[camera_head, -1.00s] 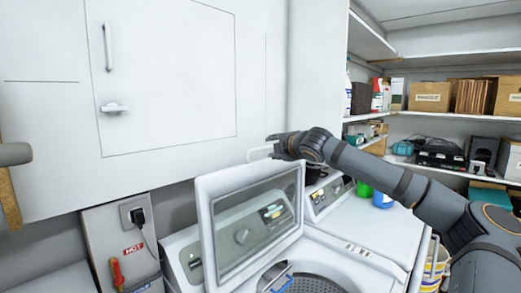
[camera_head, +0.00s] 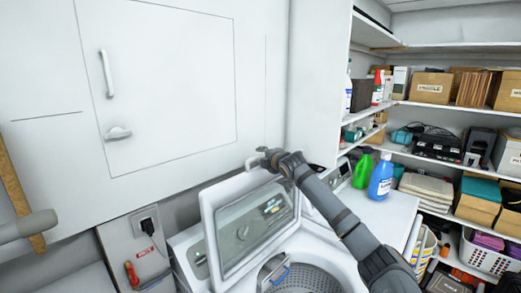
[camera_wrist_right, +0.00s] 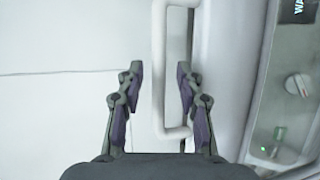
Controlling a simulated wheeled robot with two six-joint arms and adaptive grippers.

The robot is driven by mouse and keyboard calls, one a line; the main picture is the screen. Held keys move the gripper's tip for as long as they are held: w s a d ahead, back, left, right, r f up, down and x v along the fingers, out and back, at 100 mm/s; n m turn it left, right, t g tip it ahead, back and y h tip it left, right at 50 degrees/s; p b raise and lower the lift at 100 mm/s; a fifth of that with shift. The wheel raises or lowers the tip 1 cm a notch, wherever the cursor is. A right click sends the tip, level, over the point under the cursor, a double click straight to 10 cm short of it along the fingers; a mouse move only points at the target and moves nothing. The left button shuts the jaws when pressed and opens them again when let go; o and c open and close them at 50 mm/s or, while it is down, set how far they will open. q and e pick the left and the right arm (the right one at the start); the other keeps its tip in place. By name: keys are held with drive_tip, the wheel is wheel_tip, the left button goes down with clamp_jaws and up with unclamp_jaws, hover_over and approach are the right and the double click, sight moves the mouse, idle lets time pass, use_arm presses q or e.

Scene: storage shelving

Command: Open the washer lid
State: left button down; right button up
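The washer lid (camera_head: 245,228) stands raised and tilted up over the washer (camera_head: 232,280), its inner face with a window toward the camera. The drum opening (camera_head: 305,278) shows below it. A white bar handle (camera_wrist_right: 158,100) runs between the fingers of my right gripper (camera_wrist_right: 159,72) in the right wrist view. The fingers are apart, with a gap on each side of the bar. In the head view my right gripper (camera_head: 262,160) is at the lid's top edge, its fingers small there. My left gripper is out of view.
A wall cabinet (camera_head: 165,75) fills the upper left, close behind the lid. A second machine (camera_head: 385,213) stands at right with a green bottle (camera_head: 363,170) and a blue bottle (camera_head: 381,177) on it. Loaded shelves (camera_head: 440,105) and a white basket (camera_head: 490,258) are farther right.

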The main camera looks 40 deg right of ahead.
drive_tip(key=shift+w+f, duration=0.1)
drive_tip(key=shift+w, duration=0.5)
clamp_jaws()
drive_tip(key=shift+f, duration=0.1)
